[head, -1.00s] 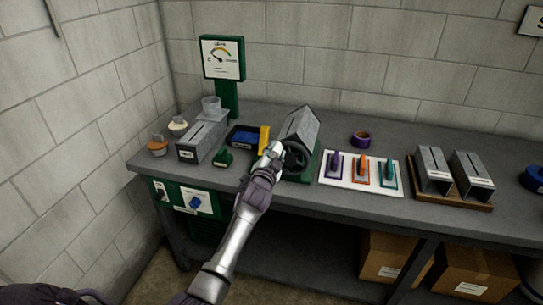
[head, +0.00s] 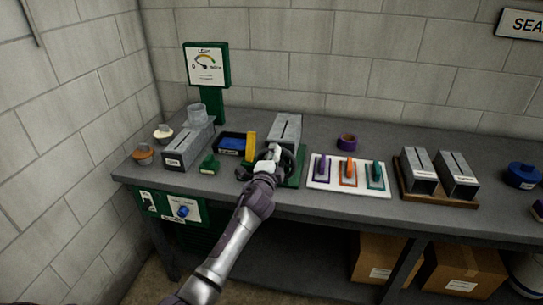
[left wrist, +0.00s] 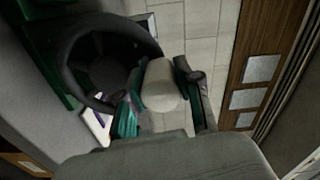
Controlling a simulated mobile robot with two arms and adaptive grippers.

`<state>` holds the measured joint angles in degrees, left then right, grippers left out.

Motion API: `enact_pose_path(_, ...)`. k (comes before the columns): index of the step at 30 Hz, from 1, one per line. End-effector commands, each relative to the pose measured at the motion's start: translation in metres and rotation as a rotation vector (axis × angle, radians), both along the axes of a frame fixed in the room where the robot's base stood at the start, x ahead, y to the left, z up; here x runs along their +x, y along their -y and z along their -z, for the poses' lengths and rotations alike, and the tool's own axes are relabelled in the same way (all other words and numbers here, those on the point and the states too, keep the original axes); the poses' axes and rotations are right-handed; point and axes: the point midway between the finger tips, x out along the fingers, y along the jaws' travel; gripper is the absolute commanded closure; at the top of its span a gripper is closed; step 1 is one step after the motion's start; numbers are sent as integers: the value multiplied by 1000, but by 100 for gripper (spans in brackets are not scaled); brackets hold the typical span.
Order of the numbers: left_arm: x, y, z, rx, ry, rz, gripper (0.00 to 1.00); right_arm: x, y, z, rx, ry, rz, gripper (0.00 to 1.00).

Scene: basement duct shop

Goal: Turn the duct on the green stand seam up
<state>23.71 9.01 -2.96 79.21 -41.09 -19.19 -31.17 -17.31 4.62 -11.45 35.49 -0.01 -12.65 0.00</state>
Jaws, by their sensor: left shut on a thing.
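The grey duct (head: 287,127) lies on the green stand (head: 299,169) at the middle of the bench. A broad face with a dark seam line points up. A dark ring-shaped wheel (head: 292,160) is at its near end, partly hidden by my left gripper (head: 269,165). In the left wrist view the wheel (left wrist: 72,75) is at upper left. A pale knob (left wrist: 160,86) by its rim sits between the fingers of my left gripper (left wrist: 164,95), which is shut on it. My right gripper is not in view.
Left of the stand are a yellow block (head: 250,147), a blue-filled tray (head: 222,144), a small green object (head: 209,165) and another duct (head: 188,145). Right are a white board (head: 326,184) with several handled tools and two ducts on a wooden base (head: 424,196).

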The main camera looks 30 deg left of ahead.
Motion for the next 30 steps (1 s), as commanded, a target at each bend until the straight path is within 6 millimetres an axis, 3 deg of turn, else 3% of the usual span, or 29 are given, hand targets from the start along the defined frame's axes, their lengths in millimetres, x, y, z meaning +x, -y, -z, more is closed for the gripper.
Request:
enact_pose_path(14, 0, 1, 0, 13, -4, 0, 100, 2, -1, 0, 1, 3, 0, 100)
enact_pose_path(15, 0, 1, 0, 13, -4, 0, 62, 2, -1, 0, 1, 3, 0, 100)
enact_pose_path(19, 0, 1, 0, 13, -3, 0, 40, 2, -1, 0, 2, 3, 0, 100)
enact_pose_path(30, -3, 2, 1, 12, -4, 0, 40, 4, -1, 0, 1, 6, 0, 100)
